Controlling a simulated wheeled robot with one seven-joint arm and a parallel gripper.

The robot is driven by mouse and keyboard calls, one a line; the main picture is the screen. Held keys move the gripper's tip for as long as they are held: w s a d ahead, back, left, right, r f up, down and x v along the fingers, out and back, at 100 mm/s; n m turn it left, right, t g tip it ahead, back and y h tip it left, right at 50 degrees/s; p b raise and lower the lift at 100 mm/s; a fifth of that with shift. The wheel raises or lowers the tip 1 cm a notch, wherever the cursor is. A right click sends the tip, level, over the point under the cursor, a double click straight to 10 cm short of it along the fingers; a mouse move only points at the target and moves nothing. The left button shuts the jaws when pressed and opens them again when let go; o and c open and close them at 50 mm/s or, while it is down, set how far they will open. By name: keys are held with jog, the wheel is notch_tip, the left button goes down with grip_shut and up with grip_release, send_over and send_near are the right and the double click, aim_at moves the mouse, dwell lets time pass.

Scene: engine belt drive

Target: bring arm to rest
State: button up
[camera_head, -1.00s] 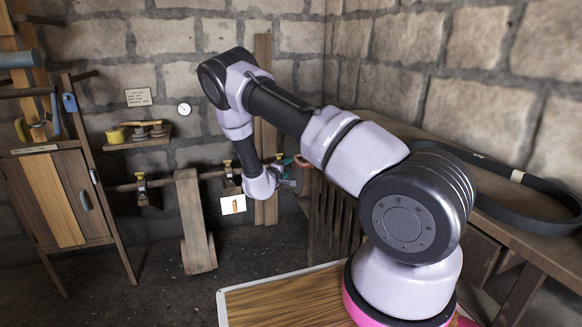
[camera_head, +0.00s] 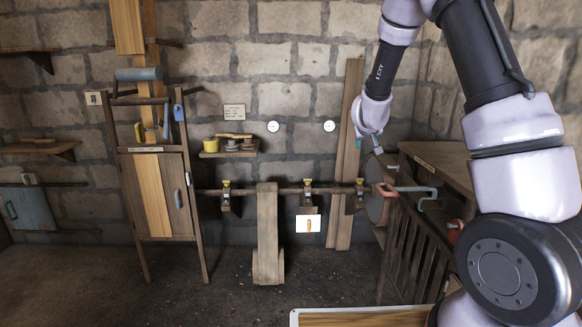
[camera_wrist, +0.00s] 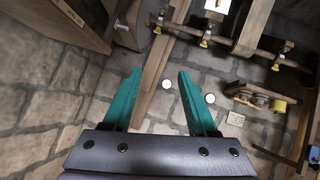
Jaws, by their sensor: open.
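My arm (camera_head: 525,180) stands at the right of the head view, its upper links running out of the top of the picture. Its end hangs down near the far wall, and my gripper (camera_head: 377,144) is small there. In the wrist view my gripper (camera_wrist: 159,74) shows two teal fingers spread wide apart. Nothing is between them and the jaws are empty. Beyond the fingers are the stone wall and the planks.
A horizontal shaft (camera_head: 285,191) on brackets runs along the wall behind a wooden post (camera_head: 267,235). A tall cabinet (camera_head: 158,195) stands left. The floor (camera_head: 200,285) in front is clear.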

jog(key=s+a+r+m+g+y, duration=0.1)
jog(key=s+r+y, duration=0.1)
jog(key=s+r, duration=0.6)
jog(key=s+a+r+m+y, duration=0.1)
jog(key=s+a+r+y, duration=0.15)
jog(key=s+r, duration=0.5)
jog(key=s+d+r+m+g, duration=0.1)
jog(key=s+r+m+g, duration=0.1)
jog(key=s, duration=2.3)
jog(key=shift+d+r+m, duration=0.2)
jog(key=shift+d+m, duration=0.2)
